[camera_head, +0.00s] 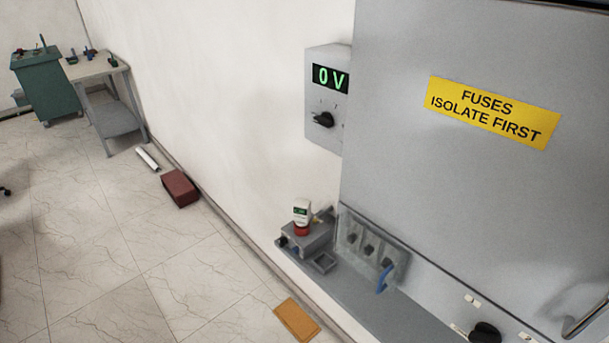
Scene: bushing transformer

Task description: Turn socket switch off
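A grey wall box (313,95) carries a green display (331,78) reading "0 V" and a black rotary knob (323,119) below it. Lower down, a grey panel (352,225) holds several dark socket-like or switch-like parts (369,249), with a blue piece (383,279) sticking out at its right end. Another black knob (486,332) shows at the bottom right edge, partly cut off. I cannot tell which of these is the socket switch. Neither of my grippers is in view.
A grey cabinet (440,50) with a yellow "FUSES ISOLATE FIRST" label (492,112) fills the right. A dark red box (180,190) and an orange-brown slab (296,320) lie on the otherwise mostly clear floor.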

